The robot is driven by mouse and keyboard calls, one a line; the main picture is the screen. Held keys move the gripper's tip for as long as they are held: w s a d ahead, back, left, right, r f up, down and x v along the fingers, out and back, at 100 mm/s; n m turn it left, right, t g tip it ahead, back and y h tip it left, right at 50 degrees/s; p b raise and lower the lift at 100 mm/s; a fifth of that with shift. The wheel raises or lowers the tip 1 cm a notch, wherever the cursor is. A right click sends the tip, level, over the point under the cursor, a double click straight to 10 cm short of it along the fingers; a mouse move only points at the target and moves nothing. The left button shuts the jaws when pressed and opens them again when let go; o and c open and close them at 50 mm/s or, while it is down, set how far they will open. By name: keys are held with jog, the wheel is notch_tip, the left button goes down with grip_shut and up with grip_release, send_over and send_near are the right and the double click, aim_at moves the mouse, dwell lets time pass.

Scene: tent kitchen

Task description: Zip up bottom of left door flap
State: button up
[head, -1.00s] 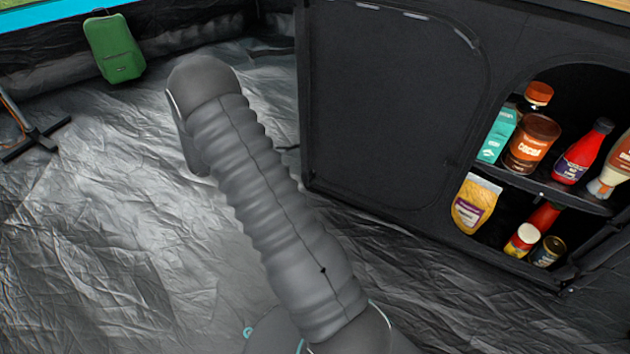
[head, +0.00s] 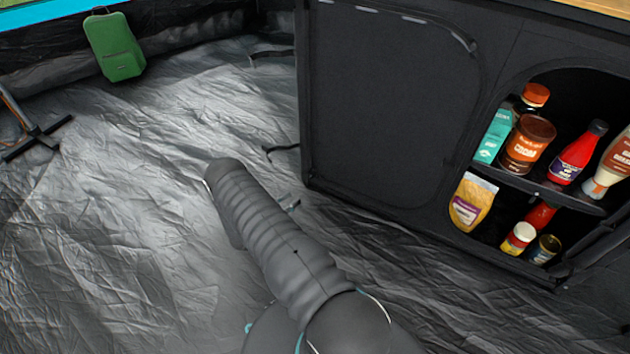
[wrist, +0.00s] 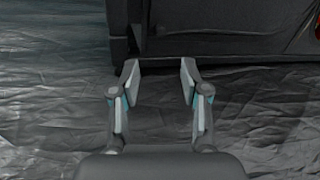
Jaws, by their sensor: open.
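The black fabric cabinet's left door flap (head: 390,100) covers its left half and looks flat. Pale strips show along its top seam. Its bottom edge is dark, and I cannot make out a zip pull there. In the wrist view the dark cabinet front (wrist: 230,30) fills the upper part, above the floor. My gripper (wrist: 159,75) is open and empty, its fingertips apart and overlapping the cabinet's lower edge in the picture. I see no contact. In the head view my arm reaches low over the floor left of the cabinet and its fingers are mostly hidden.
The cabinet's right side is open, with a cocoa jar (head: 527,143), a red bottle (head: 575,155) and a yellow pouch (head: 472,203) on its shelves. The crinkled grey floor (head: 110,220) left of the cabinet is mostly clear.

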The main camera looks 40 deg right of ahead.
aim_at(316, 180)
jog(key=d, duration=0.4)
jog(key=w+d, duration=0.1)
jog(key=d, duration=0.8)
jog(key=shift+w, duration=0.25)
jog(key=shift+a, duration=0.1)
grip_shut()
